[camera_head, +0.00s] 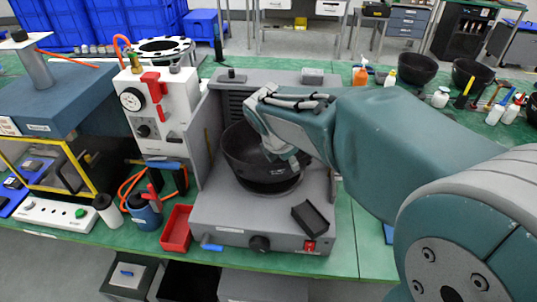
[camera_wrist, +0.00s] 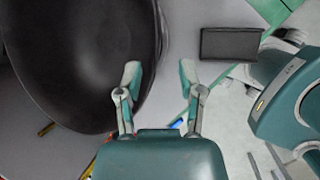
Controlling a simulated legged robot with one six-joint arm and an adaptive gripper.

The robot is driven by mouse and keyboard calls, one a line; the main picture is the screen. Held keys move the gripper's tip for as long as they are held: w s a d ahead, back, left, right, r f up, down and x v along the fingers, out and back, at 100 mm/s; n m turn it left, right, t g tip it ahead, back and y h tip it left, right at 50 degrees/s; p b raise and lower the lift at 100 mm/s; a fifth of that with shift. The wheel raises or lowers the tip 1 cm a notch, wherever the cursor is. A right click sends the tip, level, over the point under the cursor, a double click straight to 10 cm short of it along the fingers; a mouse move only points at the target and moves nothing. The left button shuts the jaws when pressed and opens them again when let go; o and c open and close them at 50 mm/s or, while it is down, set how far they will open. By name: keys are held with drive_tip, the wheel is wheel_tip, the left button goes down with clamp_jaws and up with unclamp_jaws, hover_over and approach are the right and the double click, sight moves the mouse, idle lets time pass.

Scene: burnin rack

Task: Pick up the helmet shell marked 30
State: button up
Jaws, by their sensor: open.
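A dark, bowl-like helmet shell (camera_head: 245,160) sits open side up on the grey machine in the middle of the head view. It fills the upper left of the wrist view (camera_wrist: 75,65). I cannot read any number on it, so I cannot tell whether it is the one marked 30. My gripper (camera_wrist: 160,78) is open and empty at the shell's right rim. In the wrist view the left finger overlaps the shell and the right finger is outside it. Contact cannot be told. In the head view my arm hides part of the shell's right side.
More dark shells (camera_head: 416,68) (camera_head: 470,74) stand on the green bench at the back right, near bottles and tools. A small black tray (camera_head: 310,218) lies on the machine base (camera_head: 235,215). A white press (camera_head: 160,110) and a red bin (camera_head: 176,230) are to the left.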

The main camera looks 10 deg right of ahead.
sight(291, 172)
drive_tip(key=x, duration=0.5)
drive_tip(key=shift+w+a, duration=0.25)
drive_tip(key=shift+a, duration=0.15)
drive_tip(key=shift+w+f, duration=0.1)
drive_tip(key=shift+f, duration=0.2)
drive_tip(key=shift+d, duration=0.35)
drive_tip(key=shift+c, duration=1)
drive_tip(key=shift+d, duration=0.2)
clamp_jaws()
drive_tip(key=shift+a, duration=0.15)
